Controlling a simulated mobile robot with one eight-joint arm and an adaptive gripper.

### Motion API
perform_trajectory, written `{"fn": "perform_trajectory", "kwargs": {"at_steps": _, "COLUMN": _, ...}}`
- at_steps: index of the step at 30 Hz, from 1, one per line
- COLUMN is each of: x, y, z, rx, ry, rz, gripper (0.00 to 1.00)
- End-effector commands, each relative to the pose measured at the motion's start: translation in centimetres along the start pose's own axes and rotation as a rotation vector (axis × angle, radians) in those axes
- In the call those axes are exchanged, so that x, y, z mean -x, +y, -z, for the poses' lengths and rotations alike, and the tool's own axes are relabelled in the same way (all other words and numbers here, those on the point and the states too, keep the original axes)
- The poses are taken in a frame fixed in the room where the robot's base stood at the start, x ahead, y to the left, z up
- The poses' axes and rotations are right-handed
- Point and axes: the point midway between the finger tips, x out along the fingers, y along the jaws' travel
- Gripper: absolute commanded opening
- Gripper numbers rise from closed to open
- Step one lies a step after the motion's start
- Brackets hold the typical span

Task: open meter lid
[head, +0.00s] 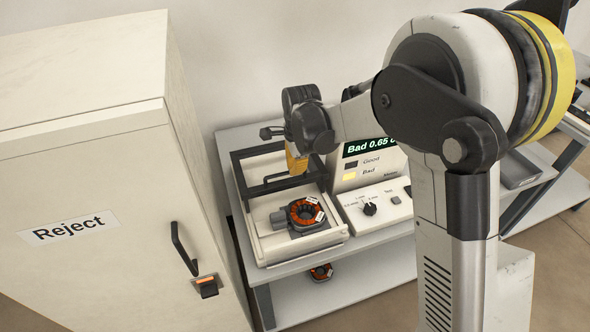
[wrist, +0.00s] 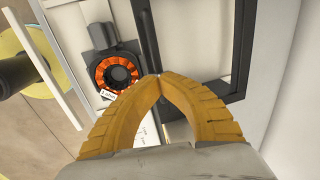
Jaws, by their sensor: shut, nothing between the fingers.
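The meter (head: 372,180) stands on the grey table, its display reading "Bad 0.65" and its Bad lamp lit yellow. Its black-framed lid (head: 246,183) is at the back of the white test tray (head: 268,248); its exact angle is hard to tell. An orange-and-black wound ring (head: 306,213) sits uncovered on a grey holder at the tray's front. The ring also shows in the wrist view (wrist: 116,74), to the left of the lid frame (wrist: 239,50). My gripper (head: 297,172) is shut and empty, yellow fingertips together (wrist: 157,78) near the lid frame's edge; contact cannot be told.
A tall white Reject cabinet (head: 90,180) with a black handle (head: 183,249) stands close on the left. Another ring (head: 321,272) lies on the lower shelf. A wall is behind the table. My arm covers part of the meter's right side.

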Motion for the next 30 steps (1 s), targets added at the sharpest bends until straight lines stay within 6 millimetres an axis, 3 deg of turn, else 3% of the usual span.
{"fn": "perform_trajectory", "kwargs": {"at_steps": 1, "x": -0.1, "y": 0.1, "z": 0.0, "rx": 0.000, "ry": 0.000, "rz": -0.001, "gripper": 0.00}}
{"fn": "perform_trajectory", "kwargs": {"at_steps": 4, "x": -0.1, "y": 0.1, "z": 0.0, "rx": 0.000, "ry": 0.000, "rz": -0.001, "gripper": 0.29}}
{"fn": "perform_trajectory", "kwargs": {"at_steps": 5, "x": 0.0, "y": 0.1, "z": 0.0, "rx": 0.000, "ry": 0.000, "rz": -0.001, "gripper": 0.32}}
{"fn": "perform_trajectory", "kwargs": {"at_steps": 17, "x": 0.9, "y": 0.0, "z": 0.0, "rx": 0.000, "ry": 0.000, "rz": 0.000, "gripper": 0.32}}
{"fn": "perform_trajectory", "kwargs": {"at_steps": 30, "x": 9.9, "y": 0.1, "z": 0.0, "rx": 0.000, "ry": 0.000, "rz": 0.000, "gripper": 0.32}}
